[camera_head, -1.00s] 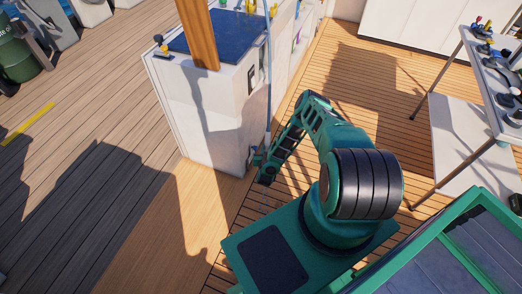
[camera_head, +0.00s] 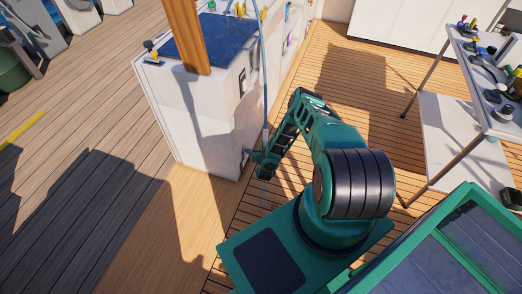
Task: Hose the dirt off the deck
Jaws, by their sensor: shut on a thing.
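The wooden deck (camera_head: 60,220) fills the floor, with grey-brown planks on the left and warmer planks on the right. I cannot tell dirt from shadow on it. A thin pale-blue hose (camera_head: 264,75) hangs down beside the white cabinet to my gripper (camera_head: 262,166). My gripper is low, by the cabinet's near right corner, and is shut on the hose end, which is small and partly hidden by the gripper. Faint blue specks show just below it, over the planks.
The white cabinet (camera_head: 207,125) with a dark blue top stands left of my arm, a wooden post (camera_head: 187,35) in front of it. A table with tools (camera_head: 490,85) stands at right. A green-framed box (camera_head: 445,250) is at lower right. Open deck lies left.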

